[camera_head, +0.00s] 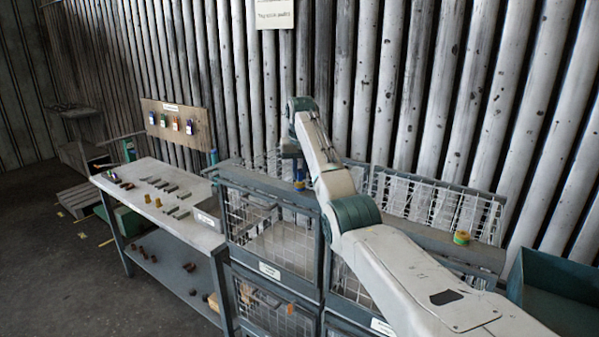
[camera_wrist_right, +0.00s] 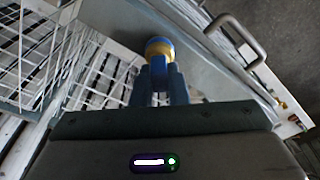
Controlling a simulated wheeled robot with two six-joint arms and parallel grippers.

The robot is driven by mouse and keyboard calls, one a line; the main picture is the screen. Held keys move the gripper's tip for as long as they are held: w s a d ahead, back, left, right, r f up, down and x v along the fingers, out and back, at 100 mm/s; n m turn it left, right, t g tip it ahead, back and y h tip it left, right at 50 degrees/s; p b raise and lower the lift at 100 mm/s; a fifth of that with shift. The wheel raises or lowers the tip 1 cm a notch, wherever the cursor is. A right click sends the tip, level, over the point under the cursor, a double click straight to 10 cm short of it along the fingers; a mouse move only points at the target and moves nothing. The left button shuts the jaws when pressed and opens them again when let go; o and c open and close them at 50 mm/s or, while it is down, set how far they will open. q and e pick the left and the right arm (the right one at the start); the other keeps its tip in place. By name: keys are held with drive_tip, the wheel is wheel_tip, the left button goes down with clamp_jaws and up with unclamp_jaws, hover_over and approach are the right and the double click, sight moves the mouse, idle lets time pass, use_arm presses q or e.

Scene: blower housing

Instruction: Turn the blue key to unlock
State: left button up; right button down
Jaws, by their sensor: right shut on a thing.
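The blue key (camera_head: 299,184) stands on the top ledge of the wire cage, below the end of my right arm in the head view. In the right wrist view the blue key (camera_wrist_right: 159,66) sits at a round yellow and blue lock piece (camera_wrist_right: 159,46). My right gripper (camera_wrist_right: 160,82) is shut on the key, with a finger on each side of it. In the head view my right gripper (camera_head: 298,166) is small and partly hidden by my arm. How far the key is turned cannot be told. My left gripper is not in view.
A second yellow and green lock piece (camera_head: 461,238) sits on the right cage's ledge. A workbench (camera_head: 150,200) with small parts stands left, below a board (camera_head: 178,123) with coloured tags. A grey handle (camera_wrist_right: 238,40) is near the lock. A green bin (camera_head: 555,295) stands right.

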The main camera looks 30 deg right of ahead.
drive_tip(key=m, duration=0.4)
drive_tip(key=shift+h, duration=0.3)
drive_tip(key=shift+m, duration=0.4)
drive_tip(key=m, duration=0.3)
drive_tip(key=shift+m+g, duration=0.3)
drive_tip(key=shift+g, duration=0.1)
drive_tip(key=shift+s, duration=0.1)
drive_tip(key=c, duration=1.3)
unclamp_jaws()
drive_tip(key=shift+c, duration=0.2)
drive_tip(key=shift+r, duration=0.15)
